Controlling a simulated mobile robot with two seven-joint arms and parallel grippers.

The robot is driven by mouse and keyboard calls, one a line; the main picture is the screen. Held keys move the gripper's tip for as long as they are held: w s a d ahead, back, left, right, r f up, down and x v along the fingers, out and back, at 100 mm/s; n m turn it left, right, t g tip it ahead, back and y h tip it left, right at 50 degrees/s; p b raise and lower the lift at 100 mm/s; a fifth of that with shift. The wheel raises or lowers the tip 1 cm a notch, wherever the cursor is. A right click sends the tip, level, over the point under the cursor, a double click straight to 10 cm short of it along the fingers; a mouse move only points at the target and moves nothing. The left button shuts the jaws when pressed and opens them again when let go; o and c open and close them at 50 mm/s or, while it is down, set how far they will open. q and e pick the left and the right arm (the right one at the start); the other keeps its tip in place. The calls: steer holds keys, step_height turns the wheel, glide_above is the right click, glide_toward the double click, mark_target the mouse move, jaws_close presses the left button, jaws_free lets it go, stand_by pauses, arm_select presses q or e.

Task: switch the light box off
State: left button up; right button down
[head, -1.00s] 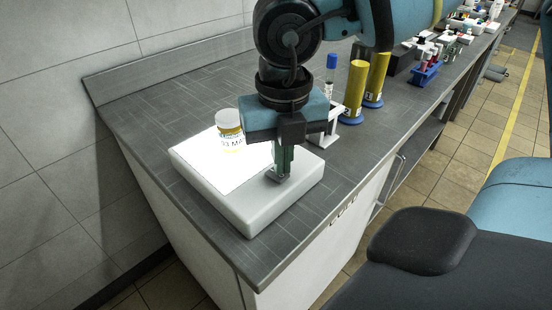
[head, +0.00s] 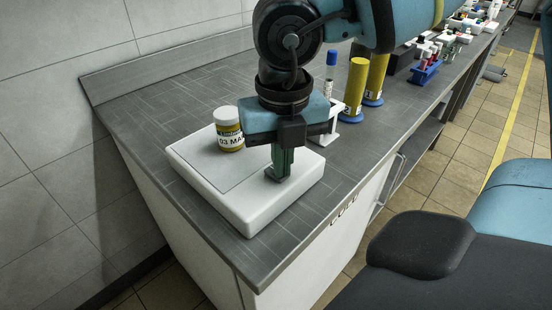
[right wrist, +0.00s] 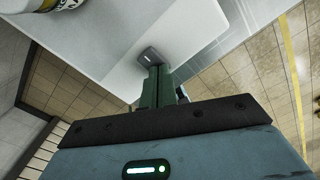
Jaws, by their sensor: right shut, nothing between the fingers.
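The light box (head: 240,205) is a white slab at the near end of the grey bench, and its top panel (head: 200,172) is dull and unlit. My right gripper (head: 279,176) is shut and empty, pointing down with its fingertips at the right part of the light box top. In the right wrist view the fingertips (right wrist: 156,70) are at a small grey switch (right wrist: 150,56) on the white top; they look to touch it, and they hide part of it. My left gripper is not in view.
A jar with a white lid and yellow label (head: 229,130) stands on the panel, left of my right gripper. A white stand (head: 328,130), yellow cylinders (head: 355,90) and a blue tube rack (head: 426,72) are farther along the bench. The bench's near left corner is clear.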

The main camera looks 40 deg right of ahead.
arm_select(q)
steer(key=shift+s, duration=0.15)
arm_select(e)
steer(key=shift+r, duration=0.15)
steer(key=shift+r+p, duration=0.65)
steer(key=shift+r, duration=0.55)
steer(key=shift+r+p, duration=0.65)
steer(key=shift+r, duration=0.75)
steer(key=shift+r+p, duration=0.3)
steer(key=shift+r, duration=0.4)
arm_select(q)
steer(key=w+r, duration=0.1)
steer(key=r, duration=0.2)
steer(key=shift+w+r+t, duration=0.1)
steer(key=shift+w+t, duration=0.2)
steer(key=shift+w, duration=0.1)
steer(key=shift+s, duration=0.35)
